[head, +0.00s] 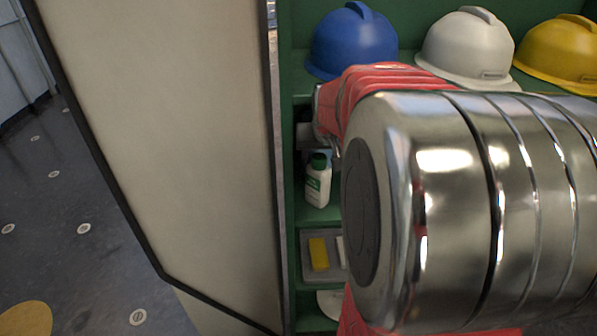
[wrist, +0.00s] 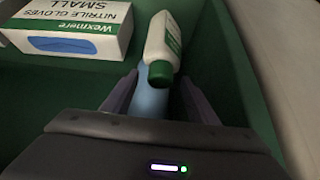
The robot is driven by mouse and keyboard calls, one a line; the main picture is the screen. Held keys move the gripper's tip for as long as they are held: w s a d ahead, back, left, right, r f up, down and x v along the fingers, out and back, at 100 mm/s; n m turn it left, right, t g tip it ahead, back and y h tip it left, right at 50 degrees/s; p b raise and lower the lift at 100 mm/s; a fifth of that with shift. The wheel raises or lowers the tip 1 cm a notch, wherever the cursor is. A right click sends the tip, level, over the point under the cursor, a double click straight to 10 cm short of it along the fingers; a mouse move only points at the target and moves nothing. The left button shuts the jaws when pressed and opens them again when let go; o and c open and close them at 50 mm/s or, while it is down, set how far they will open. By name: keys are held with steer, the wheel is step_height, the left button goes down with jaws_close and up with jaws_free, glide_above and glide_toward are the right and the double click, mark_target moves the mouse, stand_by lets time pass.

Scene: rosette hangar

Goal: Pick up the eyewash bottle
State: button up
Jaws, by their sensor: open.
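The eyewash bottle, white with a green label and green cap, stands upright on a shelf of the green cabinet in the head view (head: 318,187). In the wrist view the bottle (wrist: 163,42) appears upside down, cap towards me. My gripper (wrist: 158,80) is open, its two dark fingers spread left and right of the cap region. I see no firm contact with the bottle. A light blue thing (wrist: 150,101) shows between the fingers below the cap; I cannot tell what it is. In the head view my arm hides the gripper's fingers.
A box of nitrile gloves (wrist: 72,28) is left of the bottle in the wrist view. The green cabinet wall (wrist: 232,70) is close on the right. Blue (head: 354,43), white (head: 466,48) and yellow (head: 562,50) helmets sit above. A pale door panel (head: 165,120) stands at left.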

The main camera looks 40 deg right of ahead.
steer(key=shift+c, duration=0.4)
jaws_close()
stand_by(0.4)
steer(key=shift+r, duration=0.1)
